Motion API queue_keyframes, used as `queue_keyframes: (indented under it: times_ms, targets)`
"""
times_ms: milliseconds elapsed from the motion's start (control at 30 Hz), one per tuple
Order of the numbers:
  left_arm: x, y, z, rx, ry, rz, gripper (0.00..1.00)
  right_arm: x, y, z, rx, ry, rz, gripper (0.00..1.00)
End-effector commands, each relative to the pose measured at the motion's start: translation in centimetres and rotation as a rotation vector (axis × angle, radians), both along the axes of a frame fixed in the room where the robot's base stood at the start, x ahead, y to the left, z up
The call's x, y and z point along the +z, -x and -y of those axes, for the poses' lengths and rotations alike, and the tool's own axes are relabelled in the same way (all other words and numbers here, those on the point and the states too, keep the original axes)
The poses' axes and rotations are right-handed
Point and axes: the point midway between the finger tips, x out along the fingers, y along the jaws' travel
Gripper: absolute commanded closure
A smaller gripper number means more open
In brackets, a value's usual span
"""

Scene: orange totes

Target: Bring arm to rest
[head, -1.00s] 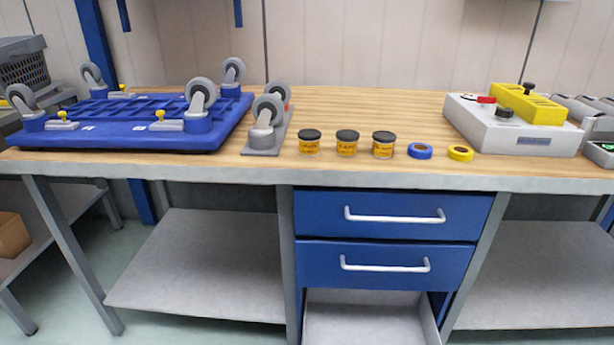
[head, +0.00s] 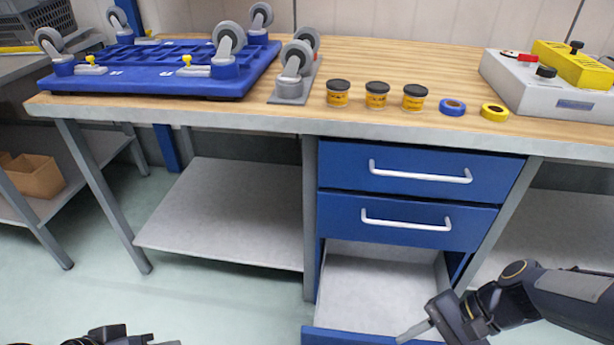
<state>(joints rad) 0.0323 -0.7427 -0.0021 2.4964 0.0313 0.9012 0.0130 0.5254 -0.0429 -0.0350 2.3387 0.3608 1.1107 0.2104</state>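My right arm comes in from the right, with its gripper (head: 418,331) low over the front of the open bottom drawer (head: 385,285). One light finger shows there; whether it touches the drawer front is unclear. The drawer's inside looks empty where it shows. My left gripper (head: 150,341) is at the bottom edge, left of the middle, mostly cut off. It is over the floor, apart from the bench. I see nothing held in either gripper, but their finger gaps are not clear.
The wooden bench (head: 430,75) carries a blue upturned platform with casters (head: 150,75), several small jars (head: 376,95), blue tape (head: 452,107), yellow tape (head: 494,112) and a grey control box (head: 540,90). Two blue drawers (head: 420,172) above are shut. Floor at left (head: 200,300) is clear.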

Motion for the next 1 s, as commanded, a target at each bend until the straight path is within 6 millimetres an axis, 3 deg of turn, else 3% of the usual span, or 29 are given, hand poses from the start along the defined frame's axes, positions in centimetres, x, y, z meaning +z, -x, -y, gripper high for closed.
queue_keyframes:
  times_ms: [33,200,600,633,867,1000]
  targets:
    - [0.0,0.0,0.0,0.0,0.0,0.0,0.64,1.2,0.1,-0.4,0.085,0.084,0.123,0.68]
    - [0.0,0.0,0.0,0.0,0.0,0.0,0.64,3.8,0.4,-0.7,0.291,0.291,0.429,0.68]
    - [0.2,0.0,0.0,0.0,0.0,0.0,0.64,8.2,0.8,-1.1,0.539,0.582,0.919,0.68]
    - [1.9,0.0,0.0,0.0,0.0,-0.001,0.64,9.8,0.7,-1.0,0.536,0.574,0.9,0.68]
    - [7.1,0.0,0.0,0.0,0.0,0.0,0.64,14.8,0.7,-1.0,0.531,0.57,0.891,0.68]
    - [11.2,0.0,0.0,0.0,0.0,0.0,0.64,19.0,0.7,-1.0,0.53,0.569,0.89,0.68]
